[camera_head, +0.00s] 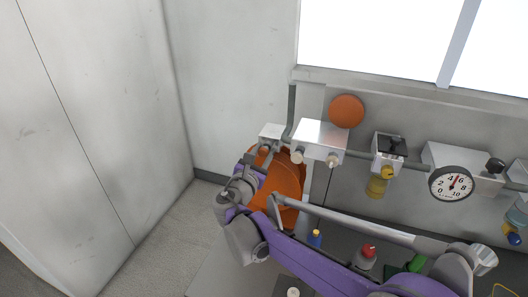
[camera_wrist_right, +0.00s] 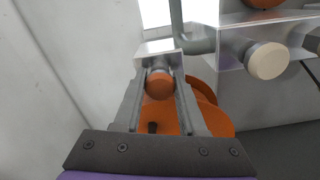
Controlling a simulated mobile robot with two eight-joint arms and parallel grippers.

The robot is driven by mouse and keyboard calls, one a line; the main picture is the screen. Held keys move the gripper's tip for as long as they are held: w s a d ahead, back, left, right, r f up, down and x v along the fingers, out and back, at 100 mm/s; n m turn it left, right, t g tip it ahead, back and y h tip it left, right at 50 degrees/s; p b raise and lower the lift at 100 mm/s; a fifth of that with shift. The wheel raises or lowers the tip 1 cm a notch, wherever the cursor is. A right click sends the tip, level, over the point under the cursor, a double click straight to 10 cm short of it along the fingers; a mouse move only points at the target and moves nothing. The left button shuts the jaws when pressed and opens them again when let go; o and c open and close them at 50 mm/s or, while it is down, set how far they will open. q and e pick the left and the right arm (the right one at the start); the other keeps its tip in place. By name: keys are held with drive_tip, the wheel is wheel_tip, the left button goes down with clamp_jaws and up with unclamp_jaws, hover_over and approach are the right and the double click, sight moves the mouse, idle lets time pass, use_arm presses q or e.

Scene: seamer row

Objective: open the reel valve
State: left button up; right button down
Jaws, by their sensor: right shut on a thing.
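The reel valve shows in the wrist view as a round orange knob (camera_wrist_right: 160,84) on the front of a small silver box (camera_wrist_right: 158,48). In the head view the box (camera_head: 271,131) sits on the wall pipe, with the orange knob (camera_head: 264,150) below it, partly covered by my gripper. My right gripper (camera_head: 253,160) is shut on the knob, one finger on each side in the wrist view (camera_wrist_right: 161,88). An orange hose reel (camera_head: 286,180) is behind and below, partly hidden by my arm. The knob's turned position cannot be told. My left gripper is not in view.
A larger silver box (camera_head: 320,137) with pale round knobs is just right of the valve. A gauge (camera_head: 452,184) and a red-capped bottle (camera_head: 366,256) are further right. A pale wall (camera_head: 90,120) closes the left side; the floor (camera_head: 165,235) there is clear.

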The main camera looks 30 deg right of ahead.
drive_tip(key=shift+s+a, duration=0.45)
drive_tip(key=shift+c, duration=2.3)
unclamp_jaws()
drive_tip(key=b+v, duration=0.1)
drive_tip(key=v, duration=0.9)
drive_tip(key=shift+s+a, duration=0.25)
drive_tip(key=shift+s, duration=0.05)
